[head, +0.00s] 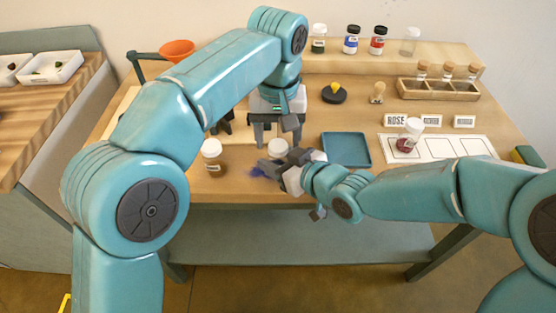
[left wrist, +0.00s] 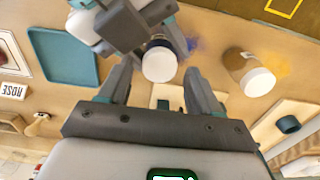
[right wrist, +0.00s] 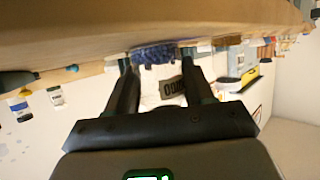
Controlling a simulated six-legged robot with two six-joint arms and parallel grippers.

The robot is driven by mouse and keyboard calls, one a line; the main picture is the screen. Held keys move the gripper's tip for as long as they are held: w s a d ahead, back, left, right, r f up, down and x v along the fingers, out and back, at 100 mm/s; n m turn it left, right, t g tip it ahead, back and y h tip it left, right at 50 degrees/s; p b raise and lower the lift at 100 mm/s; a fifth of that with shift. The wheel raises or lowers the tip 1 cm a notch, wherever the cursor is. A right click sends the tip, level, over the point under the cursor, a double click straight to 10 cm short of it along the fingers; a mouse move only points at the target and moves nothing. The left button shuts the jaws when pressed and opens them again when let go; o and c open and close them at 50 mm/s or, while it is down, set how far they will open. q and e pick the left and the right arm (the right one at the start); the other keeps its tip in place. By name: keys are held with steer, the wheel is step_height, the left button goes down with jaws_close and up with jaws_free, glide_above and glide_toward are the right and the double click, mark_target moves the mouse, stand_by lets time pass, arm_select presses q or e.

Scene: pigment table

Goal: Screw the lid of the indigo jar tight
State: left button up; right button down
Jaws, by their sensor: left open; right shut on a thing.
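The indigo jar shows its white lid (head: 277,148) near the front middle of the table, and the lid also shows in the left wrist view (left wrist: 158,65). The lid is on the jar; I cannot tell how tight it is. My right gripper (head: 277,167) is shut on the jar's body, whose dark blue contents (right wrist: 152,54) show between the fingers in the right wrist view. My left gripper (head: 278,138) points down above the lid, open and empty, its fingers apart from it. Much of the jar is hidden by my right gripper.
A jar of brown pigment (head: 212,158) with a white lid stands left of the indigo jar. A blue tray (head: 346,150) lies to the right, and a rose jar (head: 409,135) stands on a white strip. Indigo powder (head: 257,172) stains the table. Several jars line the back shelf.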

arm_select(q)
steer(key=shift+f, duration=0.6)
steer(key=c, duration=1.1)
steer(key=o, duration=1.2)
steer(key=shift+r, duration=0.1)
step_height(320, 180, up, 4)
steer(key=shift+r, duration=0.15)
